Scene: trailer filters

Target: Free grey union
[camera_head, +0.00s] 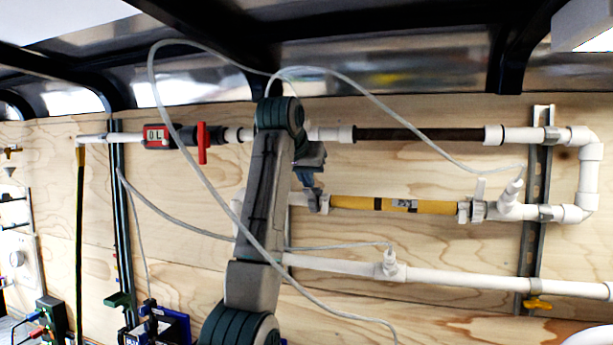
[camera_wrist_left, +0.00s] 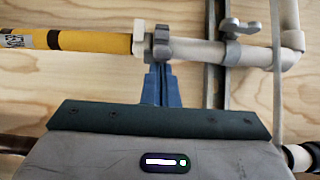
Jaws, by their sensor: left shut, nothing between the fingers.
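The yellow filter (camera_head: 350,203) runs level between white pipes on the wooden wall. A grey union (camera_head: 318,201) sits at its left end in the head view; it also shows in the wrist view (camera_wrist_left: 161,42), beside the filter's pale collar (camera_wrist_left: 138,40). My left gripper (camera_head: 308,180) is shut and empty, just above this union in the head view. In the wrist view its blue fingers (camera_wrist_left: 160,85) point at the union and reach close to it; I cannot tell whether they touch. My right gripper is not in view.
A dark filter (camera_head: 405,134) runs above, a white pipe (camera_head: 450,280) below. A red-handled valve (camera_head: 203,142) is at left. A pale loose tube (camera_head: 205,180) loops in front of my arm.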

